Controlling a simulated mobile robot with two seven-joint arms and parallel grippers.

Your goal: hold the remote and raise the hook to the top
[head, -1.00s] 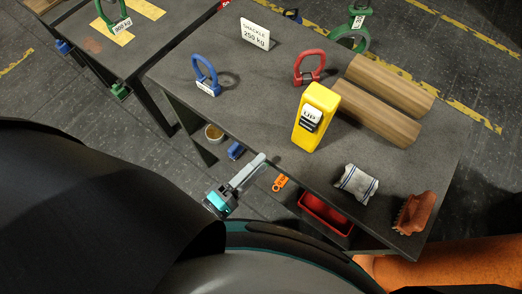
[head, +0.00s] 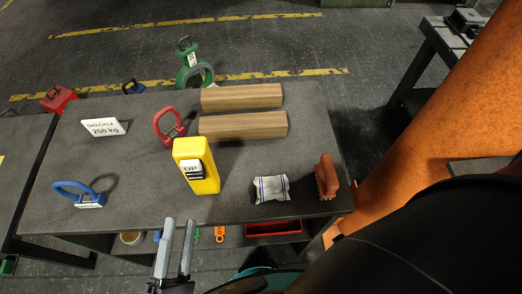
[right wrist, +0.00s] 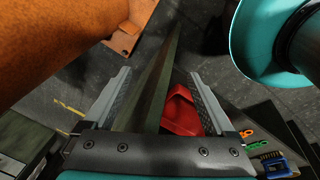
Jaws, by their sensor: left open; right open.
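The yellow remote (head: 207,178) with a white "UP" button stands on the grey table (head: 130,210), near the middle. My left gripper (head: 178,222) is open and empty at the table's front edge, below and slightly left of the remote in the head view, apart from it. My right gripper (right wrist: 160,75) is open in the right wrist view, with nothing held between its fingers. A red bin shows beyond its right finger. I cannot make out my right gripper in the head view. No hook that I can identify is in view.
Two wooden blocks (head: 243,126), a red shackle (head: 160,127), a blue shackle (head: 78,190) and a "SHACKLE 250 kg" sign (head: 103,128) are on the table. A red bin (right wrist: 181,110) is below.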

